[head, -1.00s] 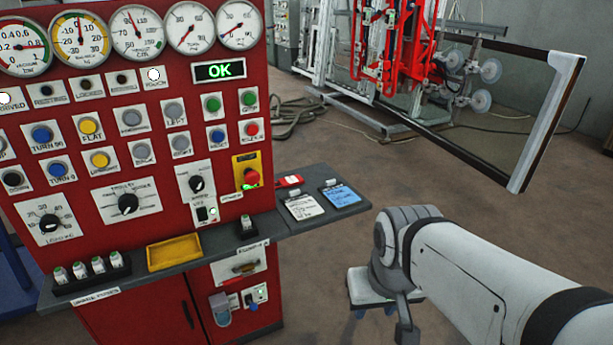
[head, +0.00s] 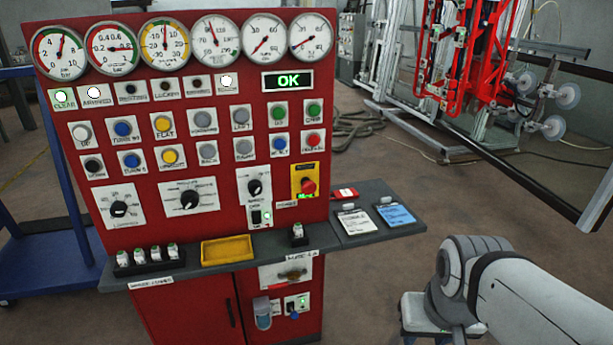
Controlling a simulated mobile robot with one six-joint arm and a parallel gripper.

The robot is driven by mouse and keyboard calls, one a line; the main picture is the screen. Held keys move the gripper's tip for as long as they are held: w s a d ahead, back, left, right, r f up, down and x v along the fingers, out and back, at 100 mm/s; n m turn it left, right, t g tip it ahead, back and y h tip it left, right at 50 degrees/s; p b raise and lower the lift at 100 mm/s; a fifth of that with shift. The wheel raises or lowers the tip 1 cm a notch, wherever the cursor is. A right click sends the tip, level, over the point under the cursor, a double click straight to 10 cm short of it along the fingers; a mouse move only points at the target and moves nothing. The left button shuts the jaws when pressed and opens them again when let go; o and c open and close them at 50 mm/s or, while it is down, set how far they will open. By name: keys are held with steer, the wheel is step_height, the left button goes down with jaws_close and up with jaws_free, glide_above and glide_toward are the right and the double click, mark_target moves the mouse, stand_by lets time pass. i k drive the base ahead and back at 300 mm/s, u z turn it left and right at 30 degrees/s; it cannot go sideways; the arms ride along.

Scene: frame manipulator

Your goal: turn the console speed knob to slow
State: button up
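The red console (head: 225,225) stands left of centre in the head view. Three black rotary knobs sit in a row on white plates: a left knob (head: 118,208), a middle knob (head: 190,199) and a smaller right knob (head: 254,187) with a switch (head: 261,217) below it. Their labels are too small to read surely, so I cannot tell which is the speed knob or its setting. My arm (head: 510,290) reaches in from the lower right, well apart from the knobs. My gripper is not visible.
A grey shelf (head: 345,240) juts from the console, bearing a yellow tray (head: 227,249), a white card (head: 357,222) and a blue card (head: 396,215). A red emergency button (head: 308,186) is right of the knobs. A blue cart (head: 45,255) stands left. Floor (head: 375,290) shows between console and arm.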

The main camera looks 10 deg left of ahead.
mark_target(255, 186)
steer(key=z, duration=1.95)
steer(key=k, duration=1.35)
steer(key=u, duration=2.05)
steer(key=i, duration=0.85)
steer(key=z, duration=0.05)
